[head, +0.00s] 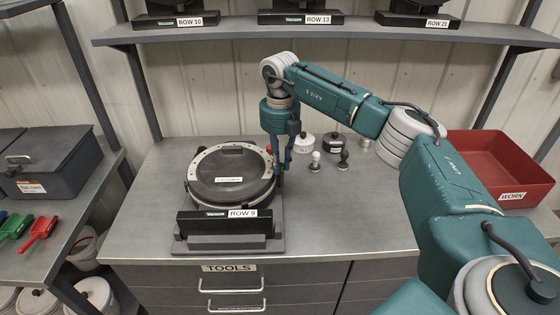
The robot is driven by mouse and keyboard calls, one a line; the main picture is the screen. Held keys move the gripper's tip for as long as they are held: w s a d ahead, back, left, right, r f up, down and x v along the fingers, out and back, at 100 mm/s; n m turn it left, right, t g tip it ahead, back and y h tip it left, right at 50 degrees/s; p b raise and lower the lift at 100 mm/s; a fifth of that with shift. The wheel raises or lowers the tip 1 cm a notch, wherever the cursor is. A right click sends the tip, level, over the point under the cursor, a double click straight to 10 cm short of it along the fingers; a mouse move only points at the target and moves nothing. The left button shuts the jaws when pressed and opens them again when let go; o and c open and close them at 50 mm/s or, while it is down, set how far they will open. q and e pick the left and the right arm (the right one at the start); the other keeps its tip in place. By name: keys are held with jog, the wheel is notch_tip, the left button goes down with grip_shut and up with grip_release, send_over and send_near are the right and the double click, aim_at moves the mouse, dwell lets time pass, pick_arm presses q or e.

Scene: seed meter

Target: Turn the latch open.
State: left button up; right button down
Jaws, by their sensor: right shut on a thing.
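The seed meter (232,175) sits on the bench, a round dark lid inside a pale ring. Its black front block (192,222) carries a ROW 9 label. A small red part (269,150), perhaps part of the latch, shows at the right edge of the ring, partly behind my gripper. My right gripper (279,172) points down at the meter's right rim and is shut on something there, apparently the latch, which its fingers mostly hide. I cannot tell how far the latch is turned. My left gripper is not in view.
Two small knobbed pieces, one white (315,161) and one black (343,160), stand right of the gripper. Lidded pots (304,143) stand behind them. A red WORN bin (495,165) is at the right. A shelf (330,32) spans the back. The bench front right of the meter is clear.

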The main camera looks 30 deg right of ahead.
jog(key=m, duration=0.6)
jog(key=shift+r+p, duration=0.15)
jog(key=shift+p, duration=0.25)
jog(key=m, duration=0.6)
jog(key=shift+p, duration=0.35)
jog(key=shift+m, duration=0.3)
jog(key=c, duration=1.6)
grip_release()
jog(key=shift+r, duration=0.1)
notch_tip(320, 180, up, 12)
jog(key=shift+f, duration=0.1)
jog(key=shift+s+f, duration=0.1)
jog(key=shift+f, duration=0.05)
